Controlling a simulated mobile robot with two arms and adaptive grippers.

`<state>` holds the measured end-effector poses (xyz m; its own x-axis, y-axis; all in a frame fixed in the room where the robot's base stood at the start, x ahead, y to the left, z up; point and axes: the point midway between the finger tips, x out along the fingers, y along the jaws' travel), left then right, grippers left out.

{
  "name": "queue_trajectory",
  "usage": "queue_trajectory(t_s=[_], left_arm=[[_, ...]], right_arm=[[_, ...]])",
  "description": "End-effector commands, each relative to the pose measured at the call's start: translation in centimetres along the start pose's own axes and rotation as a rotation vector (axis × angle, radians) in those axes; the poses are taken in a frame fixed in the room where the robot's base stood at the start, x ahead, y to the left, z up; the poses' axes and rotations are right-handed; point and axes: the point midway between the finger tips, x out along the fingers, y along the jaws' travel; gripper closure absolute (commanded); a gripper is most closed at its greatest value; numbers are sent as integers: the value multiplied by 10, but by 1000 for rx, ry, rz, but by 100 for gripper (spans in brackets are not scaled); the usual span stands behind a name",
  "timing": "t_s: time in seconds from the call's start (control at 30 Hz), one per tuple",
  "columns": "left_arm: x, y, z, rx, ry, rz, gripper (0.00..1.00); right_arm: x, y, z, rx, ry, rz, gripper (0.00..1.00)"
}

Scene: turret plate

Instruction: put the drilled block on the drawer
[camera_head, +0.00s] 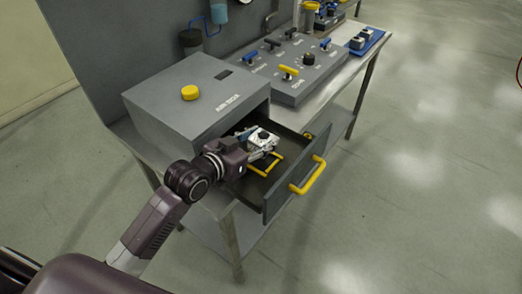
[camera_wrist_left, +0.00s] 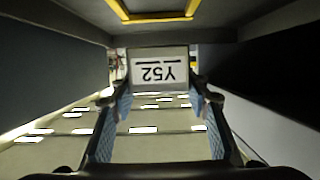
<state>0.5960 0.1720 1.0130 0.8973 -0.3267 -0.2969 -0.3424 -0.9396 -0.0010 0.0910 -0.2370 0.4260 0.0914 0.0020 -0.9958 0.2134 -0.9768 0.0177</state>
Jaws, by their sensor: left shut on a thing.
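The drilled block (camera_head: 263,137) is white with a dark hole in its top. My left gripper (camera_head: 265,146) reaches in from the left and is shut on it. The block is over the inside of the open drawer (camera_head: 276,203), near the yellow outline (camera_head: 258,171) on the drawer floor. In the left wrist view the block (camera_wrist_left: 158,67) sits between the fingertips (camera_wrist_left: 158,96), with an upside-down label "Y52". The yellow outline (camera_wrist_left: 153,15) shows there at the top, apart from the block. My right gripper is not in view.
The grey box (camera_head: 178,112) with a yellow knob (camera_head: 190,92) stands behind the drawer. The drawer's front has a yellow handle (camera_head: 308,177). A panel with coloured handles (camera_head: 289,71) and a blue tray (camera_head: 367,41) lie further along the bench. The floor to the right is clear.

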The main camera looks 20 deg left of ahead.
Motion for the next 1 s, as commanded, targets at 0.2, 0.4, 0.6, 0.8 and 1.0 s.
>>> queue_trajectory(t_s=[0.2,0.4,0.6,0.8,1.0], left_arm=[[6,0,17,-1,2,1,95],[14,0,43,0,4,0,95],[16,0,48,0,6,0,95],[16,0,50,-1,1,0,46],[16,0,50,0,1,0,40]], right_arm=[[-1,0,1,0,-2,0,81],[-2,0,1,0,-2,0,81],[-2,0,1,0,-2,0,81],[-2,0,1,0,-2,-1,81],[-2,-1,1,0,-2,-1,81]])
